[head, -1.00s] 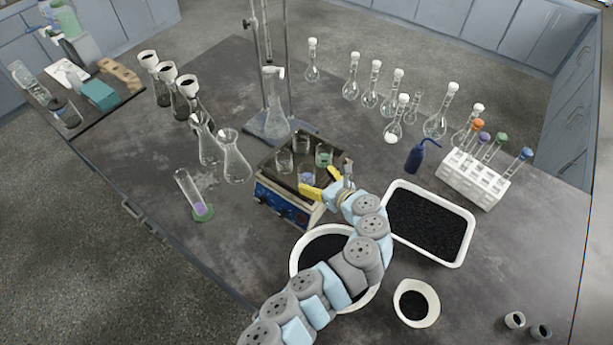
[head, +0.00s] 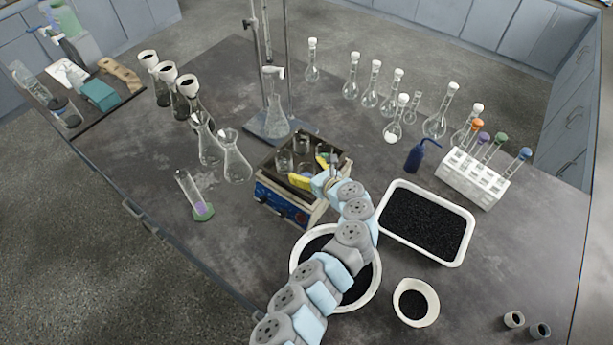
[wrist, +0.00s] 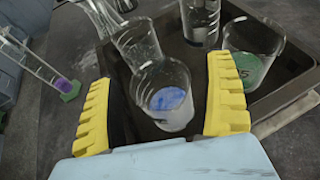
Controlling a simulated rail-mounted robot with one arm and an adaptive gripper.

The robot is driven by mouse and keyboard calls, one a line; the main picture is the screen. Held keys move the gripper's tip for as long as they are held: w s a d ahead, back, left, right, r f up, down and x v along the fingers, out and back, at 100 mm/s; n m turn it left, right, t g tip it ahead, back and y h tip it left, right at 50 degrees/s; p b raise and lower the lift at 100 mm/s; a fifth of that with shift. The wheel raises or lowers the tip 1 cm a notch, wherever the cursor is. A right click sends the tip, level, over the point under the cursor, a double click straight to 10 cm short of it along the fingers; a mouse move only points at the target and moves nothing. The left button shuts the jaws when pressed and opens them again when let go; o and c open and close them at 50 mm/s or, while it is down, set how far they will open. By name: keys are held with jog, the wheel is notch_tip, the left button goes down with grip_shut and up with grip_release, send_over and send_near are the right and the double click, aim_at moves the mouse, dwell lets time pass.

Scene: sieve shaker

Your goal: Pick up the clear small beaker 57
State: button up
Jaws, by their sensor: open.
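Several small glass beakers stand on the dark tray top of the shaker (head: 282,205). Two look clear in the head view, one at the left (head: 284,161) and one at the back (head: 301,143). They also show in the wrist view, left (wrist: 136,42) and back (wrist: 200,22). I cannot read 57 on any of them. A beaker with blue in it (wrist: 167,98) stands between my gripper's open yellow fingers (wrist: 163,70), with gaps to both. A beaker with green in it (wrist: 252,52) stands right of my gripper. In the head view my gripper (head: 311,169) hides the blue one.
Flasks (head: 235,158) stand left of the shaker, with a stand (head: 280,128) behind it. The front left table is mostly clear.

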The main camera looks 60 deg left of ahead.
jog(key=c, duration=1.3)
jog(key=shift+r, duration=0.15)
jog(key=shift+r, duration=1.55)
jog(key=s+d+r+p, duration=0.6)
jog(key=s+d+r, duration=0.2)
jog(key=d, duration=0.3)
jog(key=shift+s+r+p, duration=0.15)
jog(key=shift+r+p, duration=0.15)
jog(key=shift+r, duration=0.55)
